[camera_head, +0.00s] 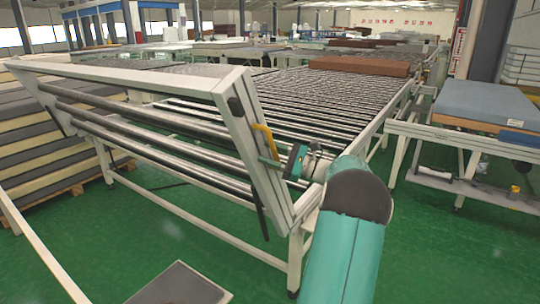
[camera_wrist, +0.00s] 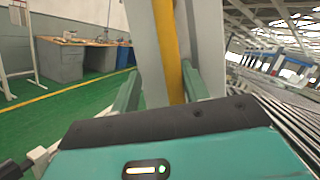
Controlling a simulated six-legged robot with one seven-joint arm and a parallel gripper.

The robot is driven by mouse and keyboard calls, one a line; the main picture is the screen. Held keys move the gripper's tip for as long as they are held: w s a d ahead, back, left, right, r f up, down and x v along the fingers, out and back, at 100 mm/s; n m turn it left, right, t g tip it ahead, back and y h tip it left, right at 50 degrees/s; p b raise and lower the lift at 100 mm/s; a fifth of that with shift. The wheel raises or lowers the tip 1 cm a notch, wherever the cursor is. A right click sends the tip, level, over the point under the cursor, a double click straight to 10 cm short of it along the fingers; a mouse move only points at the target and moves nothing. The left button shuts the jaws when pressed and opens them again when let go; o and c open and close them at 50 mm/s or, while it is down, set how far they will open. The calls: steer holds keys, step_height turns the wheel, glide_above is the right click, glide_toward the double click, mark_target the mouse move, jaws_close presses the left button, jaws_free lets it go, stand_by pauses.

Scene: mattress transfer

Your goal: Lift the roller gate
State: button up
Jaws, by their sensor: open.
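The roller gate (camera_head: 130,77) is a grey frame with dark rollers at the near end of the conveyor. It stands tilted, with its top bar leaning towards me. A yellow handle (camera_head: 266,140) is on its right side post. My gripper (camera_head: 272,150) is at that handle in the head view. In the wrist view my gripper (camera_wrist: 160,88) has its two green fingers apart, with the yellow handle (camera_wrist: 167,45) between them. The grey gate post (camera_wrist: 207,45) is right behind the handle. I cannot tell whether a finger touches the handle.
The roller conveyor (camera_head: 330,95) runs back behind the gate. Stacked mattresses (camera_head: 40,150) are at left on a pallet. A table with a blue mattress (camera_head: 487,105) stands at right. The green floor in front is mostly open, with a dark panel (camera_head: 180,285) at the bottom.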

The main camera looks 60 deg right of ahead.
steer(key=shift+a, duration=0.1)
steer(key=v, duration=1.4)
steer(key=shift+w, duration=0.1)
steer(key=w+a+n+g+y, duration=0.1)
steer(key=w+a+n+g, duration=0.3)
steer(key=a, duration=0.6)
steer(key=w+a+n+g, duration=0.1)
steer(key=w+a+g, duration=0.2)
steer(key=w+a, duration=0.6)
steer(key=w+a+n+g+y, duration=0.1)
steer(key=w+a+n+g, duration=0.25)
steer(key=a, duration=0.85)
steer(key=s+a+f+n+g+h, duration=0.1)
steer(key=s+a+n+h, duration=0.2)
steer(key=s+a+n, duration=0.2)
steer(key=s+a+f+n+g+h, duration=0.1)
steer(key=s+a+n+h, duration=0.2)
steer(key=a, duration=0.8)
steer(key=s+a+f+n+g+h, duration=0.1)
steer(key=s+a+f+n+h, duration=0.1)
steer(key=s+a+n, duration=0.6)
steer(key=shift+a+n+h, duration=0.65)
steer(key=shift+n+h, duration=0.1)
steer(key=shift+h, duration=0.15)
